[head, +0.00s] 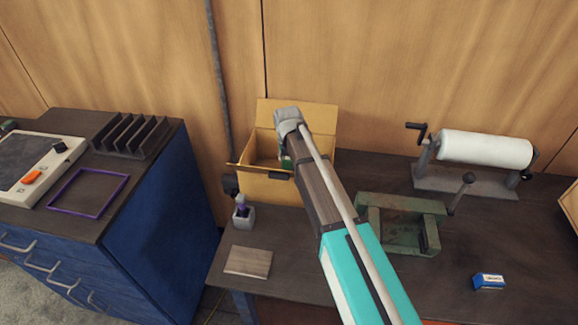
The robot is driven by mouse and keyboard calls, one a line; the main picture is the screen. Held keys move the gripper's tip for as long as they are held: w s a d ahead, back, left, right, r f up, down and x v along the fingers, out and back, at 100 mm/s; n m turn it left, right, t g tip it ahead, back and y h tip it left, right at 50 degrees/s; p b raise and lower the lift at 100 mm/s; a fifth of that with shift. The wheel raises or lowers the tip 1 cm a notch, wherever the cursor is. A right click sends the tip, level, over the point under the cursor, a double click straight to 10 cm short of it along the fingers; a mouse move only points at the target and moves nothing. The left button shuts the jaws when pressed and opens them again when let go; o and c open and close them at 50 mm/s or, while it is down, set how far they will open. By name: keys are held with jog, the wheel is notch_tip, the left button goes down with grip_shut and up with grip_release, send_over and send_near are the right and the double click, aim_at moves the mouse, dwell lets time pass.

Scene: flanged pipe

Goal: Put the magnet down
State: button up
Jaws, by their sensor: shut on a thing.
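My arm reaches from the lower right to the open cardboard box (268,188) at the back of the dark workbench. Its grey wrist is over the box. My gripper (284,161) hangs below the wrist at the box opening, mostly hidden behind my arm; a little green and dark shows there. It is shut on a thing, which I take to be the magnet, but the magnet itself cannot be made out. I cannot tell how far the gripper is inside the box.
A small grey holder with a purple item (242,212) and a wooden square (248,262) are at the bench's left. A green metal fixture (425,238), a white roller (487,149) and a small blue-white block (488,282) are at right. The front middle is partly covered by my arm.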

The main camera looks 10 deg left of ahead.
aim_at(289, 166)
jog(key=shift+f+b, duration=0.85)
jog(key=shift+f, duration=0.35)
jog(key=shift+f+b, duration=0.55)
jog(key=shift+b, duration=0.05)
jog(key=o, duration=1.3)
jog(key=shift+s, duration=0.1)
jog(key=shift+o, duration=0.2)
jog(key=shift+r, duration=0.1)
jog(key=shift+r+p, duration=0.6)
jog(key=shift+p, duration=0.1)
jog(key=r+p, duration=0.4)
jog(key=s+r+p, duration=0.1)
jog(key=r+p, duration=0.6)
jog(key=shift+s+r+p, duration=0.3)
jog(key=shift+r+p, duration=0.05)
jog(key=shift+d, duration=0.1)
